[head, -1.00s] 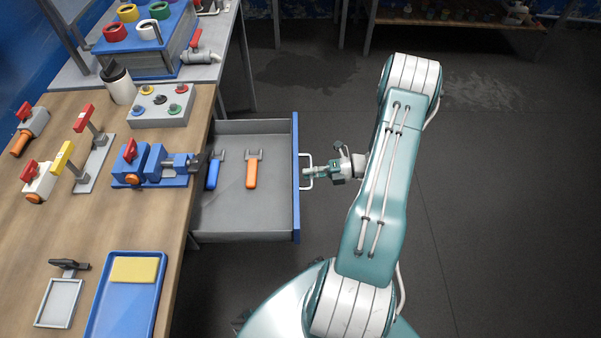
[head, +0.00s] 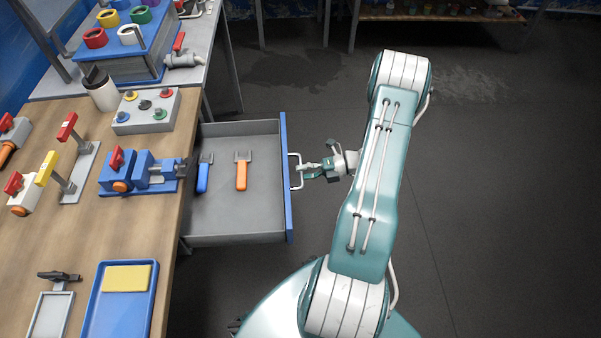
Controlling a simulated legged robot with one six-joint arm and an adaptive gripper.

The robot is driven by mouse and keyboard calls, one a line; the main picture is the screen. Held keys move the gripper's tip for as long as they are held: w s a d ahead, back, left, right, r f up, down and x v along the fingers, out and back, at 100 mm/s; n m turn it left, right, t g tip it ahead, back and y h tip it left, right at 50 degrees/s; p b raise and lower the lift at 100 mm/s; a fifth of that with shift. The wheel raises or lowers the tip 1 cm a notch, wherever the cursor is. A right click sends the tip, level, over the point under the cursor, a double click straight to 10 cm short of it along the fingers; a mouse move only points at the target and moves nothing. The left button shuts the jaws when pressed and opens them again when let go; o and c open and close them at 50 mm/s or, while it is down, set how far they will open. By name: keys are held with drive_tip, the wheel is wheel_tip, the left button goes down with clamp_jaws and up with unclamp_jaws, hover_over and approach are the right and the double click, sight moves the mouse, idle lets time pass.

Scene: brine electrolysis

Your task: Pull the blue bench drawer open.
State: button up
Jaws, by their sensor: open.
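The blue-fronted bench drawer (head: 288,185) stands pulled out from the right side of the wooden bench, its grey inside in view. A blue-handled tool (head: 203,177) and an orange-handled tool (head: 241,174) lie in it. A white bar handle (head: 296,171) sits on the outer face of the blue front. My gripper (head: 306,171) is open at the handle, just right of the drawer front. Its fingertips reach the handle bar; whether they touch it I cannot tell.
The wooden bench (head: 90,232) on the left carries a blue vise (head: 140,174), a button box (head: 147,110), a white bottle (head: 101,91) and a blue tray (head: 97,320) with a yellow block (head: 127,278). The floor (head: 500,210) right of my arm is clear.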

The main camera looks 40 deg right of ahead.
drive_tip(key=v, duration=1.1)
drive_tip(key=shift+f, duration=0.1)
